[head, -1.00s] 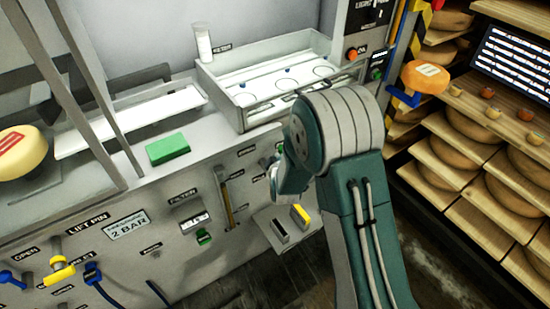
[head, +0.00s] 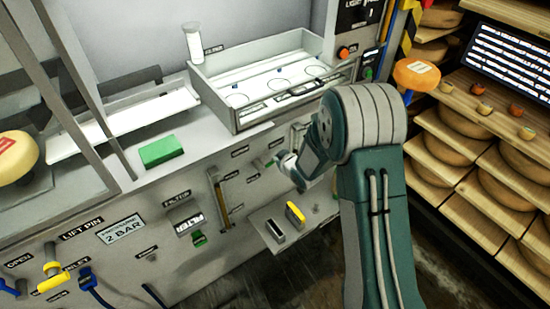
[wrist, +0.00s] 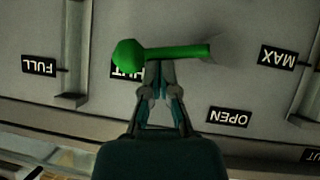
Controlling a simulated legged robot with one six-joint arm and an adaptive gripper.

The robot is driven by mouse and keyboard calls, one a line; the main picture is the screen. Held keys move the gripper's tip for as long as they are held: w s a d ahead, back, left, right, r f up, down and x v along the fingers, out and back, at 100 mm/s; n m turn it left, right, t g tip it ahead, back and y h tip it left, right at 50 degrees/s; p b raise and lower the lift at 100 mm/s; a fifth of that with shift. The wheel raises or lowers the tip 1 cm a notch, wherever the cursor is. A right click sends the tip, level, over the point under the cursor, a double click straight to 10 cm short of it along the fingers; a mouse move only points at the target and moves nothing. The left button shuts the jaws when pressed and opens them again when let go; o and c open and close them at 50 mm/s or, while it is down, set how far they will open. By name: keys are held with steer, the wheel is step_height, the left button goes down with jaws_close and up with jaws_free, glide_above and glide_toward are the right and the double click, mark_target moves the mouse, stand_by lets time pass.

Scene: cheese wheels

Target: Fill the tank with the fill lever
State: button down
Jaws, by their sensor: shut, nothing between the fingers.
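A green lever (wrist: 180,51) with a round knob lies sideways on the grey panel in the wrist view. Upside-down labels reading OPEN and, partly hidden, SHUT stand by it. My gripper (wrist: 160,66) is shut and empty, its fingertips right at the lever's long side near the middle; I cannot tell whether they touch it. In the head view my gripper (head: 281,163) is at the panel front below the white tray, with a small green bit of the lever (head: 271,163) beside it. A slot gauge (wrist: 75,60) marked FULL is at the left of the wrist view.
A second slot (wrist: 305,85) is marked MAX. In the head view a green block (head: 160,150) lies on the ledge. A small shelf (head: 265,228) with a yellow-topped piece juts out below my gripper. Cheese racks (head: 470,185) stand at the right. Blue and yellow handles are lower left.

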steer(key=shift+w+d+f, duration=0.15)
steer(key=shift+d+f, duration=0.1)
steer(key=shift+f, duration=0.45)
stand_by(0.3)
